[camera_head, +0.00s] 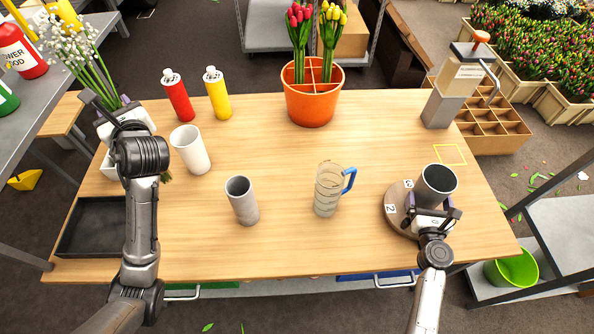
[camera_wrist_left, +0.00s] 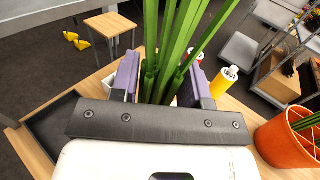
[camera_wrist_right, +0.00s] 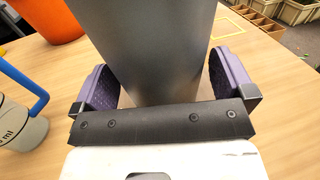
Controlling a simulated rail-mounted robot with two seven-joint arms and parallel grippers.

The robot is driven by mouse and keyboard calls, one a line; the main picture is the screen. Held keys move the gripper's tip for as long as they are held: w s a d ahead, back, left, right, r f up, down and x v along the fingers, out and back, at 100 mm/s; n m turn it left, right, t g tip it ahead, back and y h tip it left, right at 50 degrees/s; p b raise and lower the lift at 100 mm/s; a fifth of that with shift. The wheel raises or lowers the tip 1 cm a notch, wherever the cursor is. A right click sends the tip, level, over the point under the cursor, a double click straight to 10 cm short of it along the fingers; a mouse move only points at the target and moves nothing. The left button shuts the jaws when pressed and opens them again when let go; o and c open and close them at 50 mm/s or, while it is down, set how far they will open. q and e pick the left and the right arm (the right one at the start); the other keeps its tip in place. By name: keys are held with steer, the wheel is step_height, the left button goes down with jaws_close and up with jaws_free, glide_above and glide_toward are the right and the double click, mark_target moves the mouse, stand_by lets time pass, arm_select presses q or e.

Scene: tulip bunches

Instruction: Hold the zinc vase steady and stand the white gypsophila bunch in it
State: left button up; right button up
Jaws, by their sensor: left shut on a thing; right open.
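The white gypsophila bunch (camera_head: 68,42) is at the upper left of the head view, its long green stems slanting down to my left gripper (camera_head: 108,103). That gripper is shut on the stems, which also show between its purple fingers in the left wrist view (camera_wrist_left: 168,50). The zinc vase (camera_head: 437,182), a dark grey open cylinder, stands upright on a round turntable (camera_head: 397,212) at the right. My right gripper (camera_head: 434,208) is open with a purple finger on each side of the vase; its grey wall (camera_wrist_right: 150,50) fills the right wrist view. The vase's foot is partly hidden.
A grey cylinder (camera_head: 242,203), a white vase (camera_head: 190,150) and a clear jug (camera_head: 327,190) with a blue handle stand mid-table. An orange pot (camera_head: 312,100) with tulips is at the back, near red (camera_head: 177,97) and yellow (camera_head: 217,95) bottles. A dark tray (camera_head: 85,228) lies left.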

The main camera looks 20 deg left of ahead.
steer(key=shift+w+a, duration=0.2)
steer(key=shift+w, duration=0.75)
steer(key=shift+c, duration=0.5)
steer(key=c, duration=0.9)
steer(key=shift+o, duration=0.2)
